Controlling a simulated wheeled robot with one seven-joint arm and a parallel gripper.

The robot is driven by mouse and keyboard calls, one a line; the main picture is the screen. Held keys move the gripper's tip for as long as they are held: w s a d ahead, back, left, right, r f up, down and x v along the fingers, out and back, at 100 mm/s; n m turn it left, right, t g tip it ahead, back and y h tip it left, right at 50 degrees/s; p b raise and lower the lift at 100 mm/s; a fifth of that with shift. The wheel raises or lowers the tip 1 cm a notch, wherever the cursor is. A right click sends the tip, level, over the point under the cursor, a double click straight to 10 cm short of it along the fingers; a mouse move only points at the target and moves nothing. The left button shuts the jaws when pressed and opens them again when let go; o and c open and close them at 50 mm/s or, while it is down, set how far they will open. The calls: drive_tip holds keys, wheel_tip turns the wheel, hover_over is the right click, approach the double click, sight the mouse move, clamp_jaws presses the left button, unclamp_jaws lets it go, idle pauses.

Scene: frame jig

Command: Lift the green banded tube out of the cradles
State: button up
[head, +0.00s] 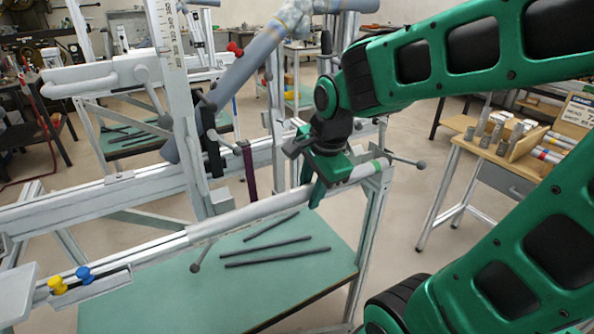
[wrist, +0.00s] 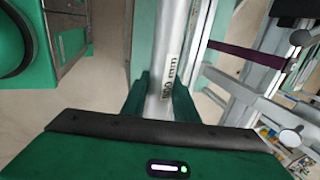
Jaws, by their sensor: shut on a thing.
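The green banded tube (head: 268,207) is a long silver-grey tube lying along the front of the frame in the head view. The cradles are hard to make out. I cannot tell whether the tube still rests in them.
A ball-ended lever (head: 405,160) sticks out by the tube's right end. An upright ruler post (head: 175,80) and a slanted blue-grey tube (head: 255,60) stand behind. Dark rods lie on the green shelf (head: 160,300) below. Yellow and blue knobs (head: 84,274) sit at left.

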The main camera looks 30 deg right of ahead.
idle(0.3)
drive_tip(key=shift+r, duration=5.05)
drive_tip(key=s+r, duration=0.7)
drive_tip(key=s, duration=0.1)
drive_tip(key=shift+f, duration=0.1)
